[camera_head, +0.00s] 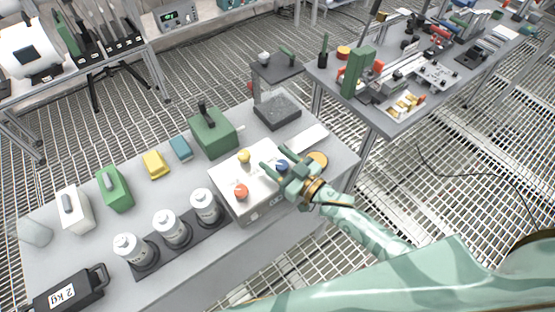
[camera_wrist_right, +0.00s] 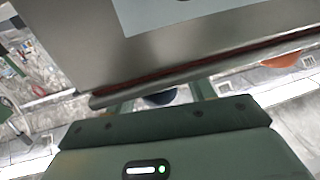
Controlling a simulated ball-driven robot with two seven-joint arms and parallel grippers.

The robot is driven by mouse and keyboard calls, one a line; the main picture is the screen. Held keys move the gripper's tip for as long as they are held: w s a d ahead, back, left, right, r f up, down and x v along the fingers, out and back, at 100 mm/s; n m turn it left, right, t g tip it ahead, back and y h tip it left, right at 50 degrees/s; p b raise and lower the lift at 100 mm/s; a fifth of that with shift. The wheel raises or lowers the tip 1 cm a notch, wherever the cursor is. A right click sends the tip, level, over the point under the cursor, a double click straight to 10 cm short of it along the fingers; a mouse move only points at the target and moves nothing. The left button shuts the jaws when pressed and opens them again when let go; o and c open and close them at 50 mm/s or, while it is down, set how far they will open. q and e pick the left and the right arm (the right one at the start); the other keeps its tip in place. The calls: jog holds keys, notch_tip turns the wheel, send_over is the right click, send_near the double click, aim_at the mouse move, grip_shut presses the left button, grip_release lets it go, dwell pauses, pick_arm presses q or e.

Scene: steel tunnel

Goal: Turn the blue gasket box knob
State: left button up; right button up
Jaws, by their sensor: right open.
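The gasket box (camera_head: 262,192) is a pale metal box on the grey bench, with a yellow knob (camera_head: 244,156), an orange-red knob (camera_head: 241,191) and the blue knob (camera_head: 282,165) on top. My right gripper (camera_head: 273,157) is open at the blue knob, one finger on each side of it. Contact cannot be told. In the right wrist view the blue knob (camera_wrist_right: 160,98) shows partly between the fingers, and the orange-red knob (camera_wrist_right: 282,60) shows at the right. The metal box edge hides much there. My left gripper is not in view.
A green box (camera_head: 213,132) with a black handle stands behind the gasket box. White cylinders (camera_head: 205,207) stand close on its left. A second bench (camera_head: 395,122) with tools stands at the right, across a grated floor.

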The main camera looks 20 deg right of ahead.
jog(key=c, duration=1)
jog(key=shift+n+g+y, duration=0.7)
jog(key=shift+n+y, duration=0.1)
jog(key=shift+y, duration=0.2)
jog(key=shift+a, duration=0.1)
jog(key=o, duration=1)
jog(key=shift+s, duration=0.1)
jog(key=v, duration=1.6)
jog(key=shift+d+p, duration=0.2)
jog(key=shift+p, duration=0.25)
jog(key=shift+s, duration=0.1)
